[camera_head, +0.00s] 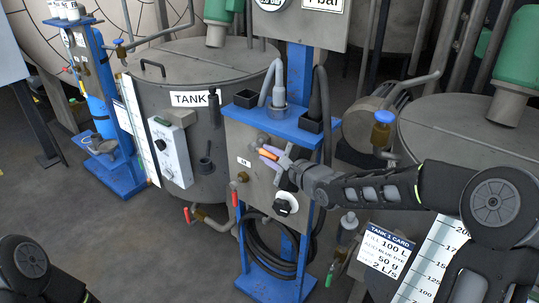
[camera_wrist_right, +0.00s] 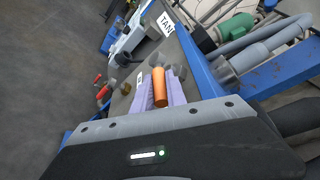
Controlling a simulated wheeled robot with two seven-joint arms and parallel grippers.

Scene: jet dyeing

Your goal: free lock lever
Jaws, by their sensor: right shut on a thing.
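The lock lever (camera_head: 267,154) shows as a short orange handle on the front of the grey panel (camera_head: 240,138) of the blue-framed stand. In the right wrist view the orange lever (camera_wrist_right: 160,88) points out between the two pale purple fingers. My right gripper (camera_head: 273,157) reaches in from the right and is shut on the lever; it also shows in the right wrist view (camera_wrist_right: 162,92). The lever's base is partly hidden by the fingers. Only a dark part of my left arm shows at the bottom left; its gripper is out of the picture.
A black-and-white knob (camera_head: 286,203) sits below my right gripper, and a red-handled valve (camera_head: 234,195) at the panel's left. A grey hose (camera_head: 271,82) and dark cables run above. Tank 2 (camera_head: 185,80) stands left, another tank (camera_head: 460,135) right. Open floor lies at the front left.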

